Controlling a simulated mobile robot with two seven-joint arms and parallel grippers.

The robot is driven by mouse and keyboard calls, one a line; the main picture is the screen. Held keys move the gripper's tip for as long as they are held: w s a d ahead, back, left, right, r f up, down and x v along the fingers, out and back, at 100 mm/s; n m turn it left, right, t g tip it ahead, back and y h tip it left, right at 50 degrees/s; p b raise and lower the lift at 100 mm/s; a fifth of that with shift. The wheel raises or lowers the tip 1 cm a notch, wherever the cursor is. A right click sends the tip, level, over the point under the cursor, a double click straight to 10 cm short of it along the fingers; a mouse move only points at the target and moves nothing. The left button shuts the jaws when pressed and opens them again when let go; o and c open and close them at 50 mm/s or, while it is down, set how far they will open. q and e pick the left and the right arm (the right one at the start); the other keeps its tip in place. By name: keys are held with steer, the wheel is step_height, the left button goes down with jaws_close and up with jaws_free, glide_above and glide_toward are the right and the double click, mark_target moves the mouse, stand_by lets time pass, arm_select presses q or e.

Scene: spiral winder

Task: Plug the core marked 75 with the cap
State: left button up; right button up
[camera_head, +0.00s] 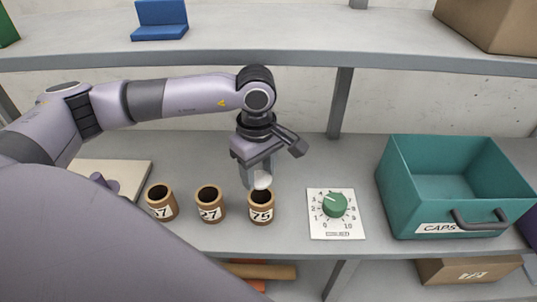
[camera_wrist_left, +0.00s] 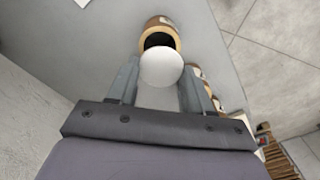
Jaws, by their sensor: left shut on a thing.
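The core marked 75 (camera_head: 261,211) stands upright on the shelf, the right-hand one of three brown cores. Its dark open mouth shows in the left wrist view (camera_wrist_left: 158,38). My left gripper (camera_head: 258,178) is over the back of this core, shut on a white round cap (camera_head: 262,180). In the left wrist view the cap (camera_wrist_left: 161,69) sits between the fingertips and overlaps the near edge of the core's mouth. I cannot tell whether the cap touches the core. My right gripper is not in view.
Two more open cores, one marked 27 (camera_head: 209,207) and one partly hidden (camera_head: 161,205), stand to the left. A dial panel (camera_head: 336,228) is to the right. A teal bin labelled CAPS (camera_head: 397,203) stands farther right. An upper shelf (camera_head: 300,62) runs behind the arm.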

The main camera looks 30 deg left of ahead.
mark_target(259, 177)
arm_select(q)
steer(key=shift+w+r, duration=0.1)
steer(key=shift+f, duration=0.2)
steer(key=shift+f, duration=0.15)
steer(key=shift+f+b, duration=0.7)
steer(key=shift+f, duration=0.8)
steer(key=shift+f+b, duration=0.45)
steer(key=shift+b, duration=0.15)
steer(key=o, duration=1.1)
steer(key=shift+c, duration=0.2)
